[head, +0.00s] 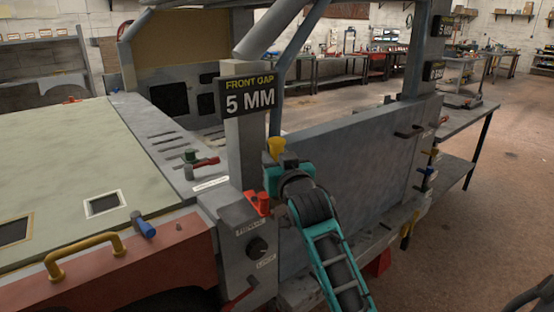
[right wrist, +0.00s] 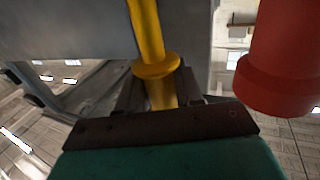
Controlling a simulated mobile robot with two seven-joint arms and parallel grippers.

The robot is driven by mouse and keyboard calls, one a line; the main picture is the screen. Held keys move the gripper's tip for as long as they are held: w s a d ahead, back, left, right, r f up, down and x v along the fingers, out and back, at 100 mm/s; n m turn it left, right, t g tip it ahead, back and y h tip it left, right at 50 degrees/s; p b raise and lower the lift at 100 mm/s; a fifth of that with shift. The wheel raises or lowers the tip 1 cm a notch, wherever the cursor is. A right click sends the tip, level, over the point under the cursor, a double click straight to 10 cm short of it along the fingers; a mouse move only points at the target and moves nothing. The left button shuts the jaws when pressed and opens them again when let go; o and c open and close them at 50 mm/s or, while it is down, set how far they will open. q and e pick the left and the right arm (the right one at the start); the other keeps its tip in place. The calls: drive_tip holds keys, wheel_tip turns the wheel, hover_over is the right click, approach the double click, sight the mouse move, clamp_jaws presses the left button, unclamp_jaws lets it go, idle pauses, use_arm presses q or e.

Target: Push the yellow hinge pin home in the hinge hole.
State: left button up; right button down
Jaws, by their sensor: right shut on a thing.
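The yellow hinge pin (head: 276,146) shows above my right gripper (head: 279,163) in the head view, beside the grey post. In the right wrist view, my right gripper (right wrist: 160,95) is shut on the pin just below its round collar. The pin's shaft (right wrist: 147,28) runs up out of the picture there. I cannot make out the hinge hole in either view, nor tell whether the pin's end is in it. My left gripper is not in view.
A red hinge part (head: 257,202) stands close left of my right gripper, and a large red cylinder (right wrist: 285,60) is near it in the right wrist view. A black knob (head: 257,247) sits below. The grey door panel (head: 350,185) is to the right.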

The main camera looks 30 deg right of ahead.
drive_tip(key=shift+f+b, duration=0.5)
drive_tip(key=shift+f, duration=0.4)
drive_tip(key=c, duration=0.7)
unclamp_jaws()
drive_tip(key=shift+o, duration=0.2)
drive_tip(key=shift+f, duration=0.1)
drive_tip(key=shift+f, duration=0.1)
drive_tip(key=shift+s+a, duration=0.1)
drive_tip(key=shift+s+a+f, duration=0.1)
drive_tip(key=shift+s, duration=0.2)
drive_tip(key=v, duration=1.2)
drive_tip(key=shift+r+b, duration=0.3)
drive_tip(key=shift+r, duration=0.1)
